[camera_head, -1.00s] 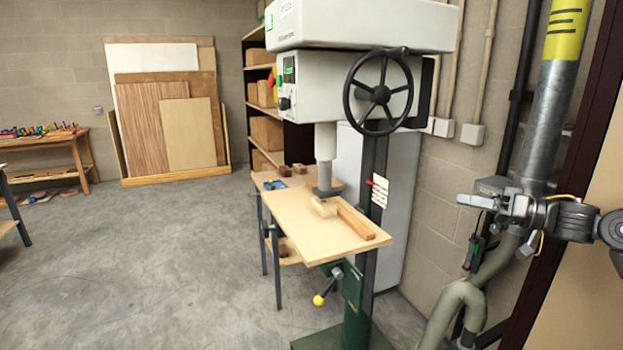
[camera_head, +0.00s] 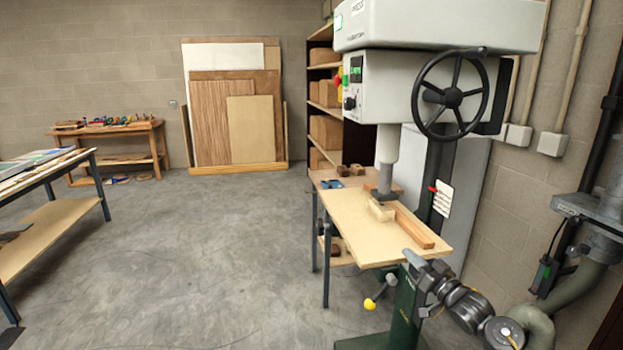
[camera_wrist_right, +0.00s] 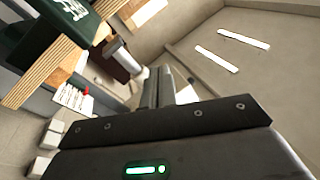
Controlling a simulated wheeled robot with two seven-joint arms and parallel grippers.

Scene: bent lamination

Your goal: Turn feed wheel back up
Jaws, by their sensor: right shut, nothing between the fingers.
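The black feed wheel (camera_head: 452,97), with spokes and a hub, is on the right side of the grey press head (camera_head: 410,85). A small knob shows at the top of its rim. My right gripper (camera_head: 411,257) is shut and empty. It is well below the wheel, by the front right edge of the press table (camera_head: 365,228), and apart from the wheel. In the right wrist view its two fingers (camera_wrist_right: 164,88) are together with nothing between them. I cannot make out the wheel there. My left gripper is not in view.
A pale block (camera_head: 381,211) and a wooden strip (camera_head: 415,230) lie on the press table under the spindle (camera_head: 387,160). A yellow-knobbed lever (camera_head: 370,303) sticks out below. A workbench (camera_head: 45,200) stands at left. The floor between is clear.

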